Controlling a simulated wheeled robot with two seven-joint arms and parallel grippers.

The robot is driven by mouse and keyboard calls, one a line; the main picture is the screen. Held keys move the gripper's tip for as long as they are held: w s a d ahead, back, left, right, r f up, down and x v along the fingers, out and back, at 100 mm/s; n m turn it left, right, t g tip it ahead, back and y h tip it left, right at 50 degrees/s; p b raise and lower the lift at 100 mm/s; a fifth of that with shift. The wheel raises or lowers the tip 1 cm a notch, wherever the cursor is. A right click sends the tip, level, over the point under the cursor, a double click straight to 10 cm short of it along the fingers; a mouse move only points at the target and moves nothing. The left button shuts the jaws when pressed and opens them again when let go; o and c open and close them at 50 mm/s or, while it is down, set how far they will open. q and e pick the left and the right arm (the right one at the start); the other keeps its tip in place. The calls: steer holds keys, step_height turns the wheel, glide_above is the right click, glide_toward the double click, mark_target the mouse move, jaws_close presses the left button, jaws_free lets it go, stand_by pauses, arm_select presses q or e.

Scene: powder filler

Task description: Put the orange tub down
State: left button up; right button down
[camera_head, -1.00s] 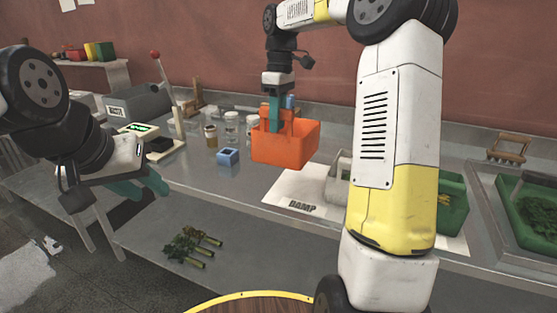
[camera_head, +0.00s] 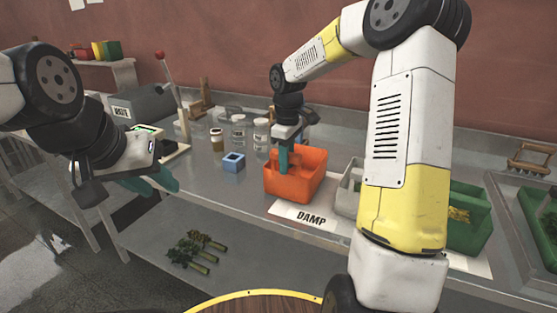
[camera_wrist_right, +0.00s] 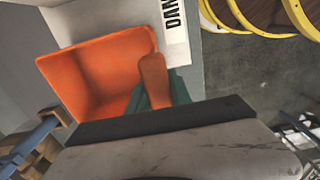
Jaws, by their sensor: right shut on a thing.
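The orange tub (camera_head: 293,186) is upright at the left end of a white mat marked DAMP (camera_head: 311,218). I cannot tell whether its base touches the mat or hangs just above it. My right gripper (camera_head: 284,160) points down and its teal fingers are shut on the tub's orange upright grip. The right wrist view also shows the tub (camera_wrist_right: 100,68) and its grip (camera_wrist_right: 153,80) between the fingers. My left gripper (camera_head: 160,182) is empty, its teal fingers apart, over the left part of the bench.
A blue block (camera_head: 233,163) and several jars (camera_head: 238,133) stand left of the tub. A grey-white tub (camera_head: 347,188) and a green tub (camera_head: 468,220) stand to the right, partly behind my right arm. Green-topped stalks (camera_head: 196,250) lie on the lower shelf.

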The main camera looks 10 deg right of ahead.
steer(key=shift+f, duration=0.35)
steer(key=c, duration=1.2)
jaws_free()
steer(key=shift+o, duration=0.2)
steer(key=shift+r, duration=0.1)
step_height(320, 180, up, 12)
steer(key=shift+f, duration=0.25)
steer(key=s+r+m+t+y, duration=0.1)
steer(key=s+m+t, duration=0.5)
steer(key=s, duration=1.9)
steer(key=m+y, duration=0.1)
steer(key=m, duration=0.3)
steer(key=shift+d+r+m, duration=0.25)
steer(key=shift+r+m, duration=0.05)
steer(key=shift+r, duration=0.1)
